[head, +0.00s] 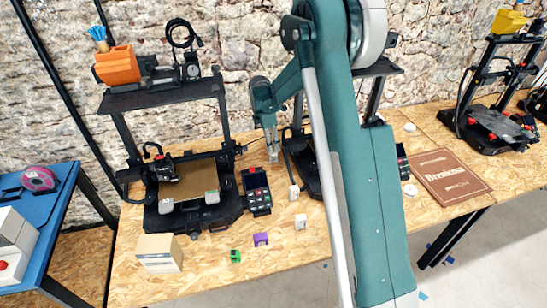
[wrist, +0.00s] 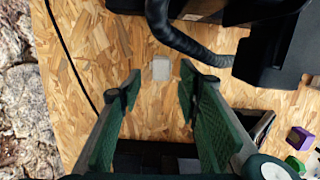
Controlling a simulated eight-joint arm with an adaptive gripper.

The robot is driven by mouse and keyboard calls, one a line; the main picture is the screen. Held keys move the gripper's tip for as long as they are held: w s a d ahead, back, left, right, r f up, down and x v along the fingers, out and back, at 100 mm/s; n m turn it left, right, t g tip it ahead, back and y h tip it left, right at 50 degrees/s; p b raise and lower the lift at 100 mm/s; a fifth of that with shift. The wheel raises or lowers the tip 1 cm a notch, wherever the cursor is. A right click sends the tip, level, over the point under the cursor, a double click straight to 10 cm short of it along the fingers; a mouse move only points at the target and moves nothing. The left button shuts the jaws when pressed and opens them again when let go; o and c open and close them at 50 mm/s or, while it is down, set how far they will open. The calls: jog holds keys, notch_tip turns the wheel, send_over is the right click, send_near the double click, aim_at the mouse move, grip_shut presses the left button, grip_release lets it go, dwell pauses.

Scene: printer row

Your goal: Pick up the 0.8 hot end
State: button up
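My gripper (wrist: 160,78) is open and empty, its two green-padded fingers spread apart and pointing at the tabletop. A small pale, rounded-square piece (wrist: 161,69) lies on the wood in the gap between the fingertips in the wrist view, with no finger touching it. In the head view my gripper (head: 272,156) hangs down above the table, right of the left printer. Two small whitish pieces, one (head: 294,191) farther back and one (head: 301,222) nearer, stand on the table there. No size marking is legible, so I cannot tell which thing is the 0.8 hot end.
A purple piece (head: 261,239) and a green piece (head: 235,255) lie near the front edge. A black printer (head: 190,195) with a control box (head: 256,191) stands to the left. A cardboard box (head: 160,252) is front left. A dark cable (wrist: 175,35) runs past the fingertips.

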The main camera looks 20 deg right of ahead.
aim_at(273, 155)
dwell(0.3)
jog(key=shift+d+f, duration=0.2)
jog(key=shift+f, duration=1.05)
jog(key=shift+f, duration=0.1)
jog(key=shift+d+f+b, duration=0.2)
jog(key=shift+f+b, duration=0.2)
jog(key=shift+f, duration=0.85)
jog(key=shift+d+f+b, duration=0.2)
jog(key=shift+f+b, duration=0.2)
jog(key=shift+f, duration=0.85)
jog(key=c, duration=0.7)
